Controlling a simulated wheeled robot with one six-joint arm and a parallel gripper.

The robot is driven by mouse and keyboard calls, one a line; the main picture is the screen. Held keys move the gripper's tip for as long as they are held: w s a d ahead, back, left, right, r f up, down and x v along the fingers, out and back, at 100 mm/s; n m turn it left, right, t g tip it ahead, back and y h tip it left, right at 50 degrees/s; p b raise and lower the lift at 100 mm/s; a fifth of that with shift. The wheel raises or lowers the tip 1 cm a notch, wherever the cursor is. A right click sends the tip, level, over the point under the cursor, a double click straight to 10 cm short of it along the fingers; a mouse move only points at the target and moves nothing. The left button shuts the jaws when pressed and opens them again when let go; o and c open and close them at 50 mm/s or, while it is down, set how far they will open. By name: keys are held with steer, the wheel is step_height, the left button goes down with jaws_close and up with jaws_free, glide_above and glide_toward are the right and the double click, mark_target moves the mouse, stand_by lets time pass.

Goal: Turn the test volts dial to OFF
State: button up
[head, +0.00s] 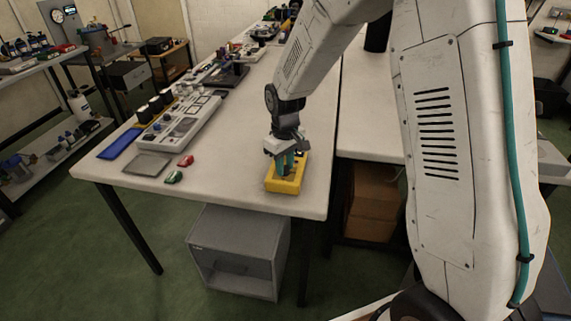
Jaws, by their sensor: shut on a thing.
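A yellow device (287,185) lies near the front edge of the white table, right of its middle; it looks like the tester with the test volts dial. My gripper (285,172) points down over the device with its teal fingers on its upper face. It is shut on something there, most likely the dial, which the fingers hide. The dial's setting and any OFF marking cannot be read from here.
Left of the device lie a red item (186,161) and a green item (173,177). A grey flat pad (147,165), a blue case (120,143) and a grey panel unit (183,127) lie farther left. The white tabletop (235,150) around the device is mostly bare.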

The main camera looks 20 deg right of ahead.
steer(key=n, duration=0.4)
steer(key=shift+n, duration=0.3)
steer(key=n, duration=0.4)
stand_by(0.4)
steer(key=o, duration=1)
steer(key=shift+r, duration=0.15)
step_height(320, 180, up, 8)
steer(key=shift+f, duration=0.2)
